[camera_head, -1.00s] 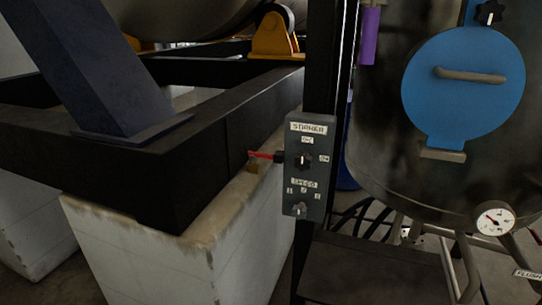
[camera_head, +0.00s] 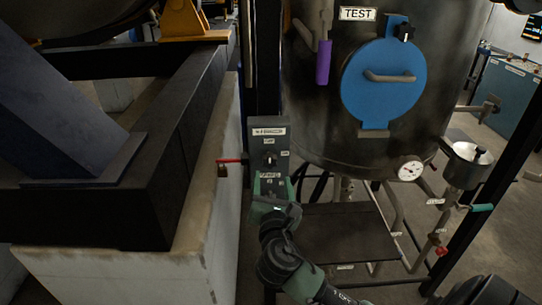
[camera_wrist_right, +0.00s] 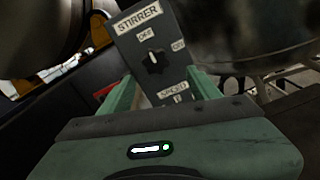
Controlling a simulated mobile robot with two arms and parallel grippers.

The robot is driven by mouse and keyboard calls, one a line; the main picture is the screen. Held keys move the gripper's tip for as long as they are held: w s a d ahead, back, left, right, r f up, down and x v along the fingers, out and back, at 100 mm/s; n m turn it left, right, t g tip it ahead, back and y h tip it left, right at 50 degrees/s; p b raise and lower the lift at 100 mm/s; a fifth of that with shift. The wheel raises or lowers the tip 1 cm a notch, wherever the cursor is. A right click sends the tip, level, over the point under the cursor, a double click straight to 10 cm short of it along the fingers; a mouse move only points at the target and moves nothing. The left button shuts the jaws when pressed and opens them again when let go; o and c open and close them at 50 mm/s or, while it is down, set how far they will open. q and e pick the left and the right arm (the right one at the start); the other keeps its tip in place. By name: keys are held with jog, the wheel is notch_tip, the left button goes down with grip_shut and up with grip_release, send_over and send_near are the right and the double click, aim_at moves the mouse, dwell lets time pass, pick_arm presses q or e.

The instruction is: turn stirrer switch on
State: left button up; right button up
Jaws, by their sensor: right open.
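The grey stirrer control box (camera_head: 281,142) is mounted on a dark post left of the tank in the head view. Its upper on/off knob (camera_head: 269,160) is black; in the right wrist view the stirrer knob (camera_wrist_right: 155,61) sits below the OFF label, with ON to its right. My right gripper (camera_head: 270,186) is in front of the lower part of the box. In the right wrist view the fingers of my right gripper (camera_wrist_right: 163,90) are open, one each side below the knob, apart from it. The speed knob is hidden. My left gripper is not in view.
A red lever with a padlock (camera_head: 223,170) sticks out left of the box. The tank (camera_head: 310,110) with a blue round hatch (camera_head: 384,100) stands to the right. A black beam (camera_head: 185,120) on a white plinth (camera_head: 200,225) lies to the left.

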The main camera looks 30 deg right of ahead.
aim_at(270, 164)
jog(key=x, duration=0.2)
jog(key=p+x, duration=0.1)
jog(key=x, duration=0.2)
jog(key=r+p+x, duration=0.1)
jog(key=x, duration=0.1)
jog(key=shift+w, duration=0.35)
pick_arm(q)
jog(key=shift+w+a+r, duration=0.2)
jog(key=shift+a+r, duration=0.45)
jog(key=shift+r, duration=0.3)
pick_arm(e)
jog(key=shift+a, duration=0.1)
grip_shut()
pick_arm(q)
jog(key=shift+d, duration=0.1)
